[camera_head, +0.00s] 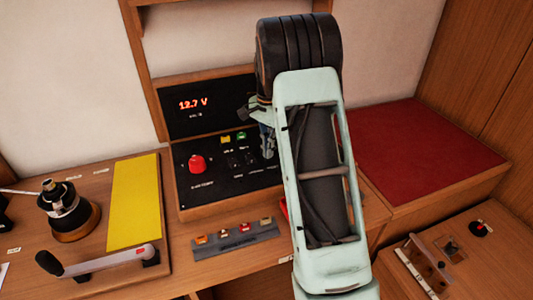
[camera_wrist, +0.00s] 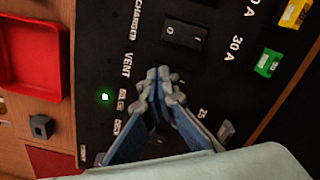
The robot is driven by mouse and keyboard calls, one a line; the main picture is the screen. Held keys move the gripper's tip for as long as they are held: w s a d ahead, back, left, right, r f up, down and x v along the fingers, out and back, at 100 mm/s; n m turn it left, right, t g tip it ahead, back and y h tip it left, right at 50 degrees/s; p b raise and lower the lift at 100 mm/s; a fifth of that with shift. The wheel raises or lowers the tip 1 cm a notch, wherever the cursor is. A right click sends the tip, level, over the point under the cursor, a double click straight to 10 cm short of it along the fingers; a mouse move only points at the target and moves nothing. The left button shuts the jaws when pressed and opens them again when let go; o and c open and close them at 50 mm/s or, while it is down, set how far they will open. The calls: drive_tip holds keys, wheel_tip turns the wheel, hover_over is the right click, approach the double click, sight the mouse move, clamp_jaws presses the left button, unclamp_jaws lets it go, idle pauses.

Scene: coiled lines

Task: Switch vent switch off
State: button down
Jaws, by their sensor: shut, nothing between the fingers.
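The black switch panel (camera_head: 215,185) stands in a wooden console on the bench. In the wrist view the "VENT" label (camera_wrist: 126,65) shows just left of my gripper (camera_wrist: 160,78), with a lit green lamp (camera_wrist: 105,97) below and left of it. My gripper is shut and empty, its fingertips close over the panel; contact cannot be told. The fingers hide part of the panel beside the label, and no vent switch can be clearly seen there. A black rocker switch (camera_wrist: 185,32) marked 0 and I shows above the fingertips. In the head view my gripper (camera_head: 268,152) is at the panel's right part.
A red knob (camera_head: 197,163) sticks out of the panel. Yellow (camera_head: 225,140) and green (camera_head: 241,135) fuses sit above the switches. A display (camera_head: 195,105) reads 12.7 V. A red tray (camera_wrist: 30,45) lies near the panel. My forearm hides the console's right side.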

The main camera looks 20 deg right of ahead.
drive_tip(key=shift+r+p, duration=2.6)
drive_tip(key=shift+r, duration=0.9)
